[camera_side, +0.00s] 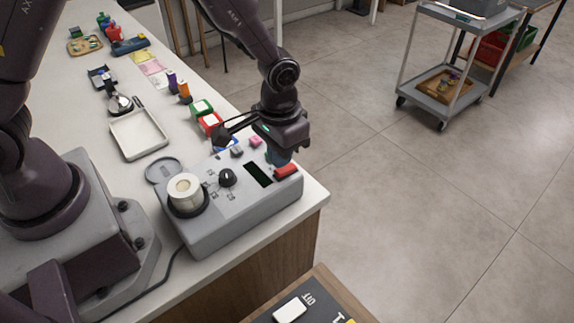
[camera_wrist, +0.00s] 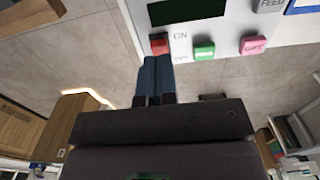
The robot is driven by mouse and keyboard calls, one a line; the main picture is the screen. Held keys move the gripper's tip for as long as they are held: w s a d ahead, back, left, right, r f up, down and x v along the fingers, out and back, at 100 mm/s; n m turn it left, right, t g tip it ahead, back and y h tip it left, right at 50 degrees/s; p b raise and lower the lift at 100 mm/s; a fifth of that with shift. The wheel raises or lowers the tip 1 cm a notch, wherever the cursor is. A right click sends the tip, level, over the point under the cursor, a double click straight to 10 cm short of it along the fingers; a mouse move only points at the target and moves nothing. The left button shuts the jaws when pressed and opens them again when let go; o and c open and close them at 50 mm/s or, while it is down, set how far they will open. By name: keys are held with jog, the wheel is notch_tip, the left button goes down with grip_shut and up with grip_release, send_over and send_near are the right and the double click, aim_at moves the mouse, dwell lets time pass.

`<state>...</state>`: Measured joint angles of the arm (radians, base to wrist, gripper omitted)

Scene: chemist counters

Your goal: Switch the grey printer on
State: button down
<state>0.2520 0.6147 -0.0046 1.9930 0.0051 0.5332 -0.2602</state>
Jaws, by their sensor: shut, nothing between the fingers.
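The grey printer (camera_side: 235,220) sits at the near end of the counter, with a paper roll (camera_side: 185,190), a black knob (camera_side: 227,178) and a dark display (camera_side: 258,174) on top. Its red switch (camera_side: 287,171) is at the right end of the top; in the wrist view the red switch (camera_wrist: 159,44) is beside the word ON. My gripper (camera_side: 279,158) is shut and empty, pointing down just behind the red switch. In the wrist view the closed fingertips (camera_wrist: 157,58) overlap the switch's lower edge. I cannot tell whether they touch it, or which way it is set.
A green button (camera_wrist: 204,50) and a pink button (camera_wrist: 253,45) are close beside the switch. A white tray (camera_side: 139,135) and several coloured boxes stand farther along the counter. A grey cart (camera_side: 440,105) stands on the floor. A dark board (camera_side: 305,308) is at the lower edge.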

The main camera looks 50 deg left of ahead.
aim_at(280, 170)
jog(key=shift+f, duration=1.1)
dwell(0.3)
jog(key=shift+r, duration=3.55)
jog(key=s+a+r+t, duration=0.2)
jog(key=s+a+r, duration=0.2)
jog(key=s+r, duration=0.4)
jog(key=s+a+r+t, duration=0.3)
jog(key=s+a+r, duration=0.2)
jog(key=s+r, duration=0.3)
notch_tip(280, 170, up, 4)
jog(key=shift+s+a+f+t, duration=0.1)
jog(key=shift+s+a+t, duration=0.1)
jog(key=shift+t, duration=0.1)
